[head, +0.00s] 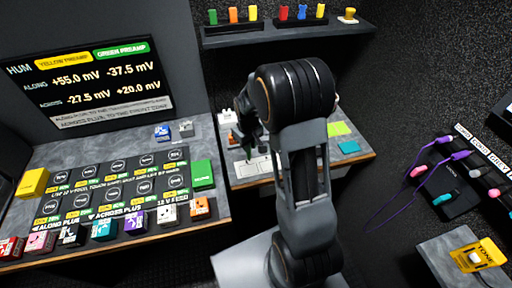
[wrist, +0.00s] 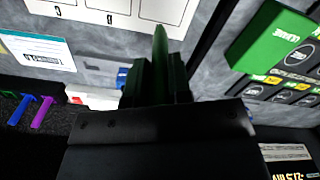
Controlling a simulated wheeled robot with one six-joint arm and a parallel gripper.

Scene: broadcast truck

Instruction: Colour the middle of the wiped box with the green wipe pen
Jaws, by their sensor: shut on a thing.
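My gripper (wrist: 157,78) is shut on a green pen (wrist: 160,43), which sticks out beyond the fingertips. A white card with outlined boxes (wrist: 120,14) lies on the grey worktop at the top of the wrist view; the pen's tip overlaps its lower edge there. Whether the tip touches the card I cannot tell. The card also shows in the head view (head: 246,171), partly hidden behind my arm. The boxes look white where they show. I cannot tell which is the wiped one, and no green mark is visible on them.
A green block (head: 203,173) stands on the left console near the card. A panel of round dials (head: 118,188) fills that console, with small coloured boxes along its front. Yellow-green (head: 339,129) and teal (head: 348,147) pads lie right of my arm. A shelf (head: 290,32) holds coloured items.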

